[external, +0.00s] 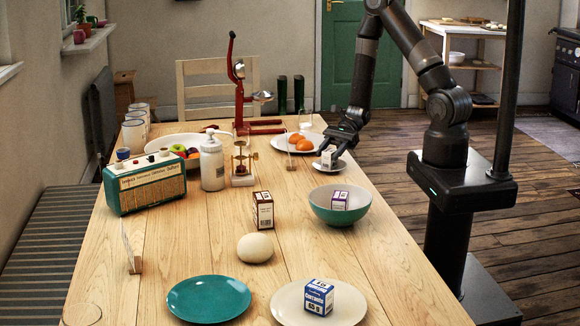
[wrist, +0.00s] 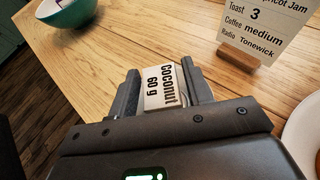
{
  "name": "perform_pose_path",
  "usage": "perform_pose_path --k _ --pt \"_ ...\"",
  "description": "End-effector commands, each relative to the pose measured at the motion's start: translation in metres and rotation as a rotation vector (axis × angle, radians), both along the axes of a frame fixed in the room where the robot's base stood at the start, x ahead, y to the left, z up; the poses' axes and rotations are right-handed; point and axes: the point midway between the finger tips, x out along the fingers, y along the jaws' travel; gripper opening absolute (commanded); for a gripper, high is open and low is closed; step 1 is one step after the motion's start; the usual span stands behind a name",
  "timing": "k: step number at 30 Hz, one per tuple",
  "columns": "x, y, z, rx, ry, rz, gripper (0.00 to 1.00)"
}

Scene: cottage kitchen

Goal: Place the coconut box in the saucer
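The coconut box (wrist: 163,90) is small and white, labelled "Coconut 60 g". In the wrist view it is between the two fingers of my gripper (wrist: 163,88), which close on its sides. In the external view my gripper (external: 334,151) points down at the far right of the table with the white box (external: 327,158) between its fingertips. A small white saucer (external: 340,167) is directly under the box. I cannot tell whether the box touches the saucer.
A teal bowl (external: 322,210) with a purple box stands nearer the camera. A plate with oranges (external: 279,142) and a small card stand (external: 290,150) are to the left. A brown box (external: 263,211), dough ball (external: 255,248) and red press (external: 240,90) also stand on the table.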

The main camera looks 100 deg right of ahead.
Motion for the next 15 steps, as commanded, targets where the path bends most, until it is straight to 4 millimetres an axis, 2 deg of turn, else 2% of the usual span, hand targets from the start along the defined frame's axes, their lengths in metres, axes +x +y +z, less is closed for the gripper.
perform_pose_path --k 3,12,15 --pt "-0.0001 0.0001 0.0000 0.000 0.000 0.000 0.54" --pt "-0.0001 -0.0001 0.0025 0.000 0.000 0.000 0.54" --pt "-0.0069 -0.0086 0.0072 -0.002 -0.002 -0.003 0.54"
